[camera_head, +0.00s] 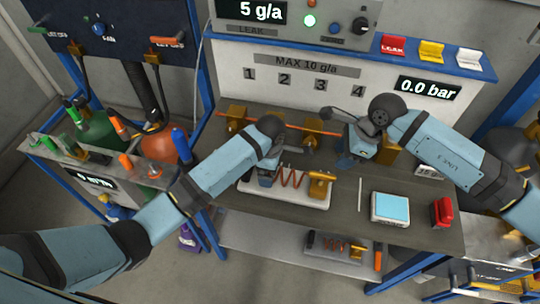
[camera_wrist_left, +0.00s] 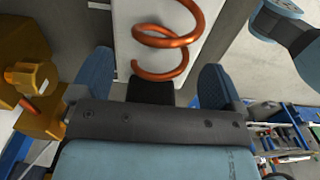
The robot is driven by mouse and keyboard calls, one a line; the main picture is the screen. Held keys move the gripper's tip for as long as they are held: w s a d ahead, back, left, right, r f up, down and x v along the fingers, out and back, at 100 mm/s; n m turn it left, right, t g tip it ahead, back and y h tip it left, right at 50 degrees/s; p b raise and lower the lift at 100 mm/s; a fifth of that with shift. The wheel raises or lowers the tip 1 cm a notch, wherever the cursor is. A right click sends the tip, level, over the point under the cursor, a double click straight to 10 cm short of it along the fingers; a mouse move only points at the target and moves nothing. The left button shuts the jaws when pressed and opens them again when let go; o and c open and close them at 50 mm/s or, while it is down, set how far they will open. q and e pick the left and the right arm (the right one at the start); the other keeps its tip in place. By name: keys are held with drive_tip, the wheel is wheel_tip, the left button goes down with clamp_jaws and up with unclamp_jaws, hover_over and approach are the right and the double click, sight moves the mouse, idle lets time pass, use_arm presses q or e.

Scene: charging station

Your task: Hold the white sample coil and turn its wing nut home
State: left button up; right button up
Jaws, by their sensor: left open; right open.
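The white sample coil, a white plate (camera_head: 305,199) with an orange coil and a brass fitting (camera_head: 320,185) at its right end, lies on the bench. I cannot clearly make out a wing nut. My left gripper (camera_head: 266,174) is at the plate's left end and partly hides it. In the left wrist view, my left gripper (camera_wrist_left: 155,82) is open, with one finger on each side of the white plate (camera_wrist_left: 199,48); contact cannot be told. My right gripper (camera_head: 352,137) is open and apart from the coil, near the brass fittings at the bench's back right.
An orange rail with brass fittings (camera_head: 311,142) runs behind the coil. A blue-topped device (camera_head: 389,207) and a red object (camera_head: 442,212) sit at the right. A dark-based coil (camera_head: 333,247) lies on the lower shelf.

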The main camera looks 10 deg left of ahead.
sight(328, 175)
use_arm(q)
drive_tip(key=shift+f, duration=1.6)
drive_tip(key=c, duration=1.2)
use_arm(e)
drive_tip(key=shift+o, duration=0.2)
drive_tip(key=f+h, duration=0.1)
drive_tip(key=f, duration=0.2)
drive_tip(key=a+f+h, duration=0.1)
drive_tip(key=f, duration=0.2)
drive_tip(key=a+f+m+h, duration=0.1)
drive_tip(key=f+h, duration=0.1)
drive_tip(key=f, duration=0.1)
drive_tip(key=shift+s+a+t, duration=0.2)
drive_tip(key=shift+s+t, duration=0.05)
drive_tip(key=shift+t, duration=0.05)
